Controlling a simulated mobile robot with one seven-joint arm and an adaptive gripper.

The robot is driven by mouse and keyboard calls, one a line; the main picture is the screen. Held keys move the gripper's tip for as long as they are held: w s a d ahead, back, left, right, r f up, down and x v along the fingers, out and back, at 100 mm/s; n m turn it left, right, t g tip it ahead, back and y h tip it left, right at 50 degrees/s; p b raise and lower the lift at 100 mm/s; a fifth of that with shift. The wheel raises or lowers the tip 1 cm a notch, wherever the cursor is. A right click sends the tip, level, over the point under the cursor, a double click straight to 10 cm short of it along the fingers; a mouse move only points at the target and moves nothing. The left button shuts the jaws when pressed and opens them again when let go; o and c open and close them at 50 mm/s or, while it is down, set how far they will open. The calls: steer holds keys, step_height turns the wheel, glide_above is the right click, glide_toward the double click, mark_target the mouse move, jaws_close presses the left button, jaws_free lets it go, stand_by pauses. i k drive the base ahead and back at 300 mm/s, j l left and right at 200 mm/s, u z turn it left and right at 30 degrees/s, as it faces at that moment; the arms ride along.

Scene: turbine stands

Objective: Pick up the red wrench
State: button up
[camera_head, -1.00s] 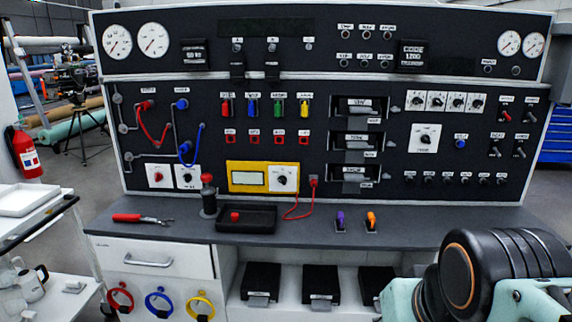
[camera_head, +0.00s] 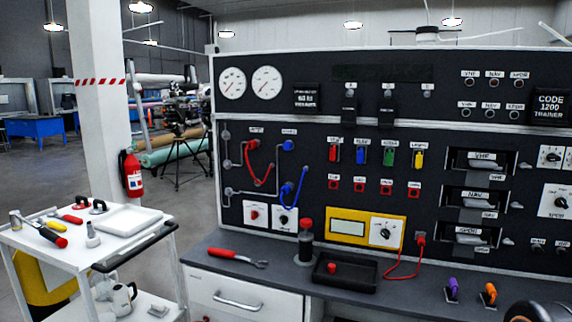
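A red-handled wrench (camera_head: 236,257) with a metal head lies flat on the dark grey bench top (camera_head: 222,240), near its left end. Its head points right, toward a black cylinder with a red top. My gripper's fingers do not show. Only a small dark round part that seems to be of my arm is at the bottom right corner, far from the wrench.
A black tray (camera_head: 318,277) with a red knob and the red-topped cylinder (camera_head: 305,244) stand right of the wrench. A white cart (camera_head: 62,258) with several tools, one red-handled, stands at left. A tall panel (camera_head: 330,100) rises behind the bench. Floor shows between pillar and bench.

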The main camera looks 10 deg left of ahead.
mark_target(231, 255)
steer(key=i+j+u, duration=0.35)
steer(key=j, duration=0.3)
steer(key=i+j+u, duration=0.4)
steer(key=i+u, duration=0.2)
steer(key=i, duration=0.2)
steer(key=i+l+u, duration=0.2)
steer(key=i, duration=0.2)
steer(key=i+j+u, duration=0.1)
steer(key=k+j, duration=0.1)
steer(key=j, duration=0.15)
steer(key=k+j, duration=0.1)
steer(key=j, duration=0.15)
steer(key=i+l, duration=0.15)
steer(key=l, duration=0.2)
steer(key=i+l, duration=0.15)
steer(key=l, duration=0.2)
